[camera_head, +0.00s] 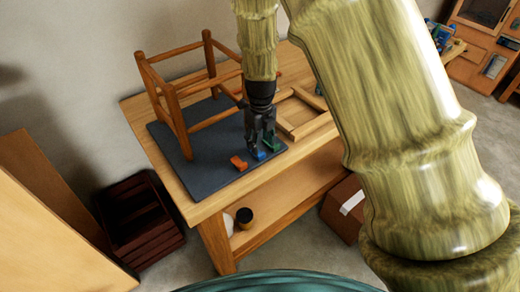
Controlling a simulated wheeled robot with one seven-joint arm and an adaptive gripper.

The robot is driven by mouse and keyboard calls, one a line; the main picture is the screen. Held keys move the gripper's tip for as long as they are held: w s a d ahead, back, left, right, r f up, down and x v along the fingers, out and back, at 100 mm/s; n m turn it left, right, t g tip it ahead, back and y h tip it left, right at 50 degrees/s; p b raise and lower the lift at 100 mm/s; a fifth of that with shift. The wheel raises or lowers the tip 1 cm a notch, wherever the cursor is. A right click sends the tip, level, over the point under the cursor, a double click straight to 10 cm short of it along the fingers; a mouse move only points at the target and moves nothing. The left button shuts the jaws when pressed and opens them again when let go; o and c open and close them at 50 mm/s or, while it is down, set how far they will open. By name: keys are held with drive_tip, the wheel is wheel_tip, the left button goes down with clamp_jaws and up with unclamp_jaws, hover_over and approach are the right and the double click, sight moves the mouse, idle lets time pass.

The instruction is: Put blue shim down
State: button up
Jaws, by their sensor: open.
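The small blue shim (260,155) lies on the dark mat (205,158) near the mat's front right edge. My gripper (260,148) is open and points down, with its fingertips just above or around the shim. I cannot tell whether the fingers touch it. An orange piece (239,163) lies on the mat to the left of the shim. A green piece (272,142) shows just right of my fingers, partly hidden by them.
A wooden stool frame (172,105) stands on the mat behind and left of my gripper. A flat wooden frame (287,127) lies on the workbench (193,208) to the right. A dark jar (244,217) stands on the lower shelf. A dark crate (140,220) is on the floor at left.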

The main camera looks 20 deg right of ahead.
sight(261, 153)
wheel_tip(261, 153, up, 7)
drive_tip(key=b, duration=0.1)
idle(0.3)
drive_tip(key=shift+f, duration=0.1)
idle(0.3)
